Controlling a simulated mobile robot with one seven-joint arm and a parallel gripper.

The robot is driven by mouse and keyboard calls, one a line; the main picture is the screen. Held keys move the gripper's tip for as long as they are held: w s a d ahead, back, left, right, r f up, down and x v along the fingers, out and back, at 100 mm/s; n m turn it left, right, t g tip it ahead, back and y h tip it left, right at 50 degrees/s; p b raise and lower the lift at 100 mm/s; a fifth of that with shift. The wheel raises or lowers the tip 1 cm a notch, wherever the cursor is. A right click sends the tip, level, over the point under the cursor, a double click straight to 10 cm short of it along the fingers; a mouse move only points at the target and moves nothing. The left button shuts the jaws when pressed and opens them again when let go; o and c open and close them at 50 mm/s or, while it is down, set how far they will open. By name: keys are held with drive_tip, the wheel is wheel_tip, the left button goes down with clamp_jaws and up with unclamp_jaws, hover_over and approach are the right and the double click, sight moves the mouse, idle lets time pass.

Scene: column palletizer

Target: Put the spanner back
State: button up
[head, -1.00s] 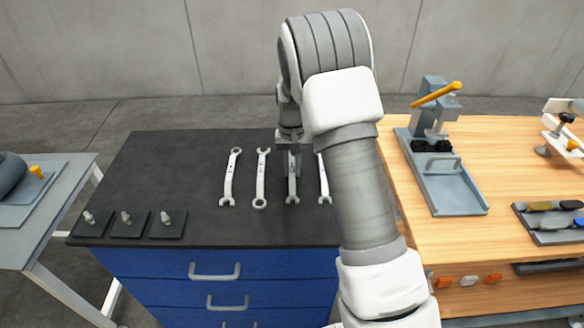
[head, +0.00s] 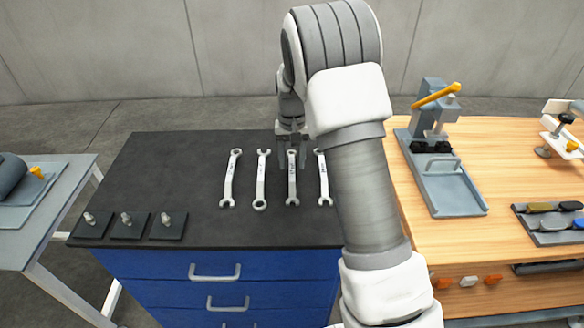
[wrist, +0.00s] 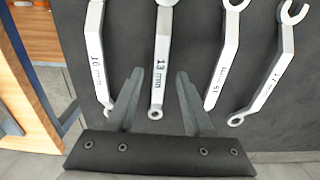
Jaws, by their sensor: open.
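Several silver spanners lie side by side on the black cabinet top (head: 150,180). The spanner marked 13 mm (head: 292,181) is third from the left in the head view and lies flat. In the wrist view its shaft (wrist: 160,62) runs between the fingertips, its ring end towards my gripper. My gripper (head: 293,152) is open and empty at the far end of this spanner. In the wrist view both fingers (wrist: 159,74) stand apart on either side of the shaft. The spanner marked 10 mm (wrist: 97,52) lies just left there; its neighbours (wrist: 224,58) lie right.
Small black blocks with metal pegs (head: 127,224) stand at the cabinet top's front left. A wooden bench (head: 500,160) on the right holds a vise-like tool on a grey tray (head: 452,192). A grey side table (head: 60,205) stands at left.

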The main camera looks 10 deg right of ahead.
sight(292, 170)
drive_tip(key=s+r+t, duration=0.1)
drive_tip(key=s+r, duration=0.2)
drive_tip(key=r, duration=0.5)
drive_tip(key=s+r, duration=0.3)
drive_tip(key=r, duration=0.6)
drive_tip(key=s+r+n+t, duration=0.1)
drive_tip(key=s+r+t, duration=0.1)
drive_tip(key=s, duration=1)
drive_tip(key=s+r+n+t, duration=0.1)
drive_tip(key=s+r+t, duration=0.1)
drive_tip(key=s, duration=1.1)
drive_tip(key=shift+s+r+t, duration=0.2)
drive_tip(key=shift+r+t, duration=0.05)
drive_tip(key=shift+t, duration=0.05)
drive_tip(key=shift+r+p, duration=0.15)
drive_tip(key=shift+p, duration=0.25)
